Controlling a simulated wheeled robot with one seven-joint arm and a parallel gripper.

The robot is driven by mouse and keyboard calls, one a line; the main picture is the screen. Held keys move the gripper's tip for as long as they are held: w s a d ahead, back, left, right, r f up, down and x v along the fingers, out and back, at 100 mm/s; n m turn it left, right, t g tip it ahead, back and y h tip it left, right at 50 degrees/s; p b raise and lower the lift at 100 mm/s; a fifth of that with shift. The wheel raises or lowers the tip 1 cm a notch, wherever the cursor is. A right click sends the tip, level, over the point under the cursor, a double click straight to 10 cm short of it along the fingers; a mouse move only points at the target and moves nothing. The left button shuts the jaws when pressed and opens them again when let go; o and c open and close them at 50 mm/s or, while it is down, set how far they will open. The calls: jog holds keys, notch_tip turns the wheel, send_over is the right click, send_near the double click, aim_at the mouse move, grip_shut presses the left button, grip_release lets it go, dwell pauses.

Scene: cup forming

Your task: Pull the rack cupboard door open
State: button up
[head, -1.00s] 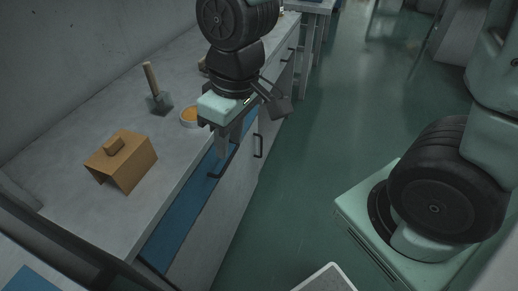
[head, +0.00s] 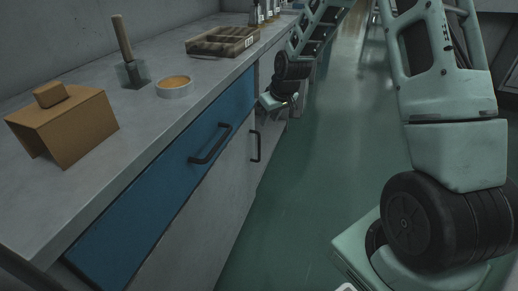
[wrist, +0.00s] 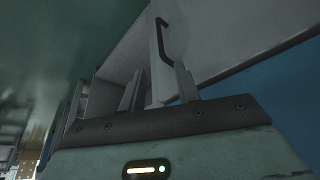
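The grey cupboard front with its upright black handle (head: 255,146) is beyond and below the blue drawer in the head view. In the wrist view the black handle (wrist: 163,42) stands on a pale panel (wrist: 215,40), close above the right finger. A pale recess (wrist: 108,72) shows left of that panel's edge; I cannot tell for sure how far the door is open. My gripper (wrist: 158,88) has its two fingers spread apart, and the handle is not seen gripped. In the head view my gripper's body (head: 279,101) is beside the cupboard's far end, its fingers hidden.
The blue drawer (head: 150,195) with a black handle (head: 211,145) looks shut.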

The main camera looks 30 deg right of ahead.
jog(key=b, duration=0.5)
send_over(259, 159)
jog(key=f, duration=1.4)
jog(key=shift+w+d+f, duration=0.15)
jog(key=shift+w+f, duration=0.1)
jog(key=shift+p, duration=0.3)
grip_shut()
